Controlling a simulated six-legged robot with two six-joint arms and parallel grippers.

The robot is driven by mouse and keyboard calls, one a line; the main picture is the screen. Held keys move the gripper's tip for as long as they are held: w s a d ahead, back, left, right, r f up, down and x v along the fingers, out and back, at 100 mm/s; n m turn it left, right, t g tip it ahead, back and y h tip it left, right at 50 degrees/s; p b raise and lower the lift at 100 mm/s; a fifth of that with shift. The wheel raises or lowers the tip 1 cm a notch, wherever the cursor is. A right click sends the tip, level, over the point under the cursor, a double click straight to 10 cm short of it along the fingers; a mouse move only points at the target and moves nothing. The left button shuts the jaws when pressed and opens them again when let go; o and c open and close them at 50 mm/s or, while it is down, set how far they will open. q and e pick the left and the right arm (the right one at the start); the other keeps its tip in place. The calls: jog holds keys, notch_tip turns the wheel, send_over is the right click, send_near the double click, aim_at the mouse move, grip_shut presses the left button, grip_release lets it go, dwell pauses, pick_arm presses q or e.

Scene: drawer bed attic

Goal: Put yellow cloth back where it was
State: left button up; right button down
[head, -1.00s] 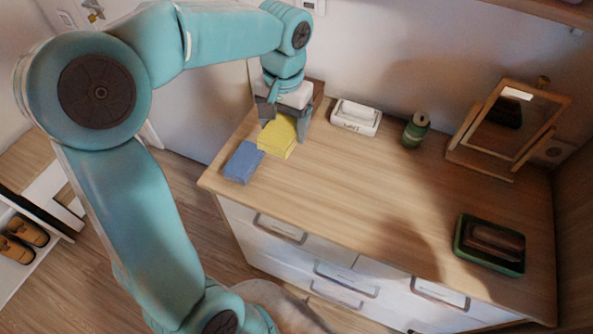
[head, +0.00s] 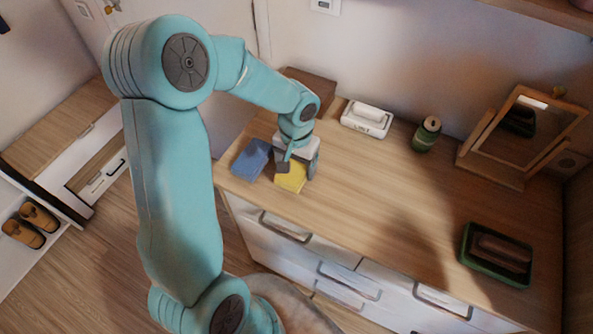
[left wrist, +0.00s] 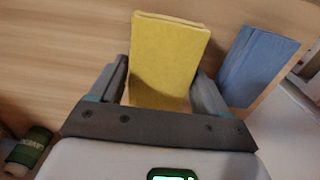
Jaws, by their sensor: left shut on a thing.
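The yellow cloth (head: 291,180) is a folded block at the front left part of the wooden dresser top. My left gripper (head: 296,166) is shut on it, and the gripper hides part of the cloth in the head view. In the left wrist view the yellow cloth (left wrist: 168,55) stands between the two fingers of my left gripper (left wrist: 163,85). I cannot tell whether the cloth touches the dresser top. A folded blue cloth (head: 252,159) lies to the left of the yellow one, apart from it. My right gripper is not in view.
The dresser top (head: 375,190) is clear in the middle. At the back stand a brown box (head: 312,87), a white tissue box (head: 367,117) and a green can (head: 426,134). A mirror (head: 522,137) and a green tray (head: 470,265) are on the right.

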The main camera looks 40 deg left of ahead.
aim_at(297, 173)
pick_arm(q)
notch_tip(297, 173, down, 4)
jog(key=shift+w+r, duration=0.1)
jog(key=shift+r, duration=0.1)
jog(key=shift+d+f, duration=0.1)
jog(key=o, duration=0.9)
notch_tip(297, 173, up, 12)
jog(key=shift+r, duration=0.2)
